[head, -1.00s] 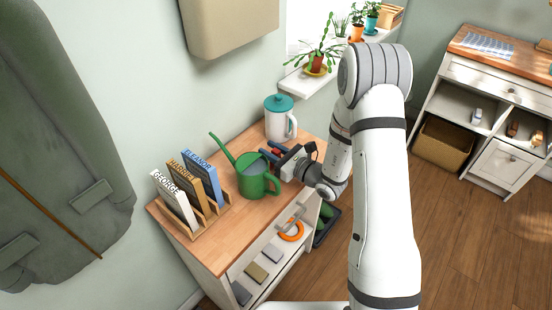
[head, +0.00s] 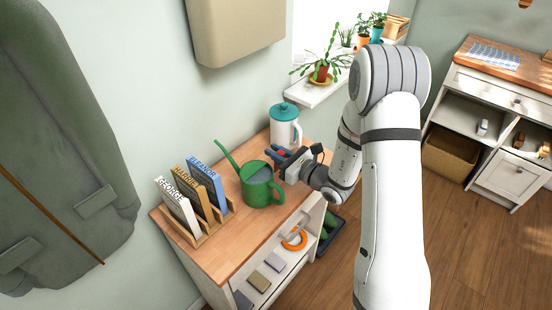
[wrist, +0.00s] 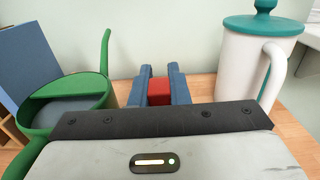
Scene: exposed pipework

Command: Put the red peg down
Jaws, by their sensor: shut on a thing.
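The red peg (wrist: 159,91) is a small red block between the blue fingers of my gripper (wrist: 159,80) in the wrist view. My gripper is shut on it, low over the wooden top, between the green watering can and the white jug. In the head view my gripper (head: 278,154) is behind the watering can's right side. I cannot tell whether the peg touches the wooden top.
The green watering can (head: 257,182) stands close left of my gripper, and the white jug (head: 284,132) with teal lid stands behind. A book rack (head: 200,238) is further left on the cabinet top (head: 238,248), whose front part is clear.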

